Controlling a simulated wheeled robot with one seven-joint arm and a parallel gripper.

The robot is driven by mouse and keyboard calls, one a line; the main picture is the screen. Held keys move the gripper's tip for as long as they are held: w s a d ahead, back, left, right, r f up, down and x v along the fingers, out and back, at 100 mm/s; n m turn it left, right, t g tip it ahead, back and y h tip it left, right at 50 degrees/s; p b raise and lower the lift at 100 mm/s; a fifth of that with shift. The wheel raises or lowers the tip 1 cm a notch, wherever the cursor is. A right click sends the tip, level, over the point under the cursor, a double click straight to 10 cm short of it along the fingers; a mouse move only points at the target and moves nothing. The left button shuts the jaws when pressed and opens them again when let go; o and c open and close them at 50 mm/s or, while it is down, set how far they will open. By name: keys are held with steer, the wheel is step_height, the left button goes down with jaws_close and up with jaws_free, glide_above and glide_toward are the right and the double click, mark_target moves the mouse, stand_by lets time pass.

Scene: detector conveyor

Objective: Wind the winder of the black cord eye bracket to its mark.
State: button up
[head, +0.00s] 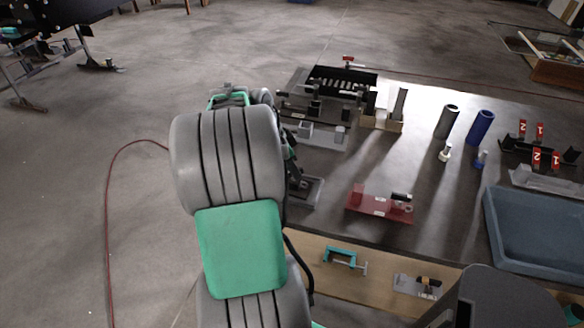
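My arm's grey and green links fill the left centre of the head view and hide what lies behind them. My gripper's fingers do not show. I cannot tell for sure which thing is the black cord eye bracket, and no winder or mark can be made out. A black slotted fixture (342,80) stands at the table's back left, with a small red-topped part (348,61) behind it. A dark plate (304,191) lies at the table's left edge, partly covered by my arm.
The dark table (420,185) holds a red fixture (378,205), a black tube (446,122), a blue tube (480,127), a blue-grey tray (535,253) and red number tags (538,157) at right. A teal clamp (342,257) lies on the wooden front strip. The table's middle is mostly clear.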

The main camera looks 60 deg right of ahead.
jaws_close()
steer(key=shift+m, duration=0.3)
stand_by(0.3)
steer(key=m+g+y, duration=0.1)
steer(key=m, duration=0.2)
steer(key=shift+w+d+b, duration=0.1)
steer(key=shift+b, duration=0.2)
steer(key=m+y, duration=0.1)
steer(key=m, duration=0.1)
steer(key=m+y, duration=0.1)
steer(key=m, duration=0.2)
steer(key=shift+d+g+p, duration=0.1)
steer(key=shift+g+p, duration=0.2)
steer(key=shift+g, duration=0.1)
steer(key=shift+o, duration=1.2)
jaws_free()
steer(key=shift+r, duration=0.1)
